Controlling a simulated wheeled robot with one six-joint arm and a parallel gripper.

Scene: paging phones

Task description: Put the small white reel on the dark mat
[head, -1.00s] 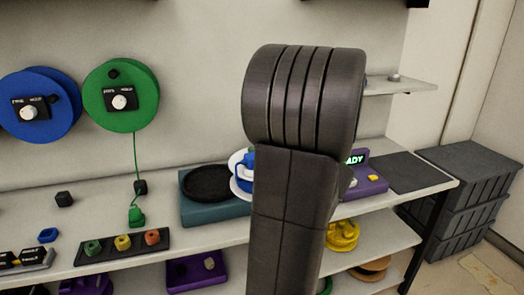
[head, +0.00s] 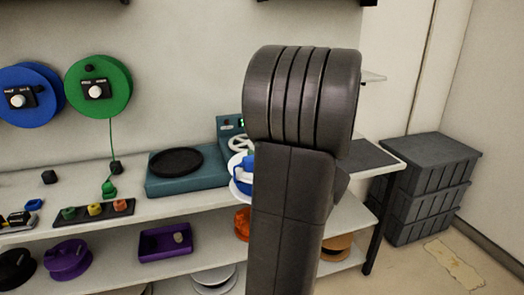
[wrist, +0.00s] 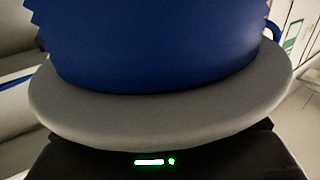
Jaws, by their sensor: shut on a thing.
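The small white reel (head: 238,188), with white flanges and a blue winding, shows partly in the head view at the left edge of my arm, which hides the rest. In the wrist view the reel (wrist: 160,112) fills most of the picture, its pale flange below the blue winding. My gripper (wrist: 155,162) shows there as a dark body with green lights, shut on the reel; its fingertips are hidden. The dark mat (head: 372,156) lies flat at the right end of the bench top, partly behind my arm, with nothing visible on it.
A teal box with a black disc (head: 176,162) and a teal device (head: 230,128) stand left of my arm. A tray of coloured knobs (head: 95,211) is further left. Reels and a purple tray (head: 165,242) fill the lower shelf. Grey crates (head: 430,190) stand right of the bench.

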